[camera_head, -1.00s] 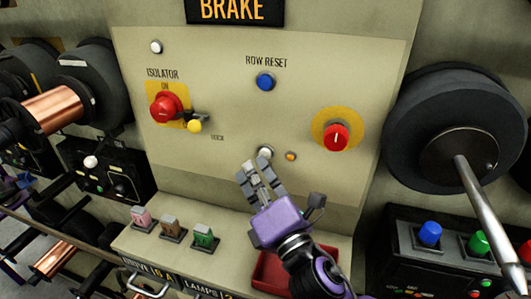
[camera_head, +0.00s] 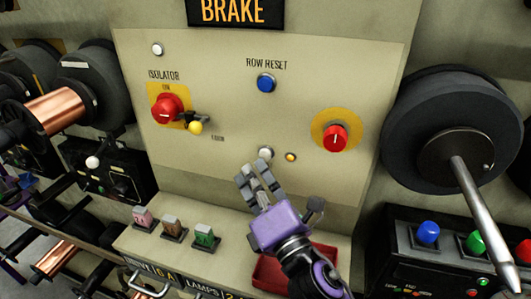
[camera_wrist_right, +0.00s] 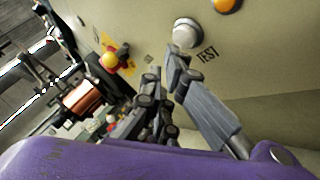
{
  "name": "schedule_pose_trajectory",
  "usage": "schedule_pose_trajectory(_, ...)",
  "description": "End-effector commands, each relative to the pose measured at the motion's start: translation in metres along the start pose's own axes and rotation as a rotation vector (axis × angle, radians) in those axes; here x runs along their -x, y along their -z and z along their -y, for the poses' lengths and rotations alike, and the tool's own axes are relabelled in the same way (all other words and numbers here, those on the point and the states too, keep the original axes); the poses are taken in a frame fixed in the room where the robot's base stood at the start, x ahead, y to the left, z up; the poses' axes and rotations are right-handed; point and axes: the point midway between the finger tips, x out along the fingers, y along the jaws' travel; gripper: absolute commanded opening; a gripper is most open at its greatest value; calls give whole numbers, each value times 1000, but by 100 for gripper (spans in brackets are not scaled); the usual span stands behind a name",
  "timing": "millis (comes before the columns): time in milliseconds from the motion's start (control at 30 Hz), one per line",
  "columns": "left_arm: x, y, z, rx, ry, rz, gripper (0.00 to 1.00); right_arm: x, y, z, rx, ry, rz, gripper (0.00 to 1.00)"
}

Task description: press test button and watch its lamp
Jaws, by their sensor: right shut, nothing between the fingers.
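The white test button (camera_head: 265,154) sits low on the beige panel, right of centre. In the right wrist view the button (camera_wrist_right: 186,33) has the word TEST beside it. A small round amber lamp (camera_head: 291,157) is just right of the button and looks bright yellow-orange; it also shows at the top edge of the right wrist view (camera_wrist_right: 228,4). My right gripper (camera_head: 256,172) is shut and empty, its fingertips just below the button. In the right wrist view the fingertips (camera_wrist_right: 165,70) appear close under the button; a small gap seems visible. My left gripper is not identifiable.
A blue row reset button (camera_head: 266,83), a red knob (camera_head: 336,138) and a red isolator (camera_head: 166,108) are on the same panel. Pink, brown and green switches (camera_head: 205,237) line the ledge below, left of a red tray (camera_head: 268,272). A large black spool (camera_head: 425,110) juts out at right.

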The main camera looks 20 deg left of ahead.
Motion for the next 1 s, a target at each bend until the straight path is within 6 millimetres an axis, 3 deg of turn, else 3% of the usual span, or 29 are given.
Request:
schedule_pose_trajectory(433, 1, 7, 0, 0, 0, -11, 54, 6, 4, -5, -1, -1, -1, 0)
schedule_pose_trajectory(1000, 5, 26, 0, 0, 1, -39, 54, 43, 31, -32, 0, -1, 0, 0)
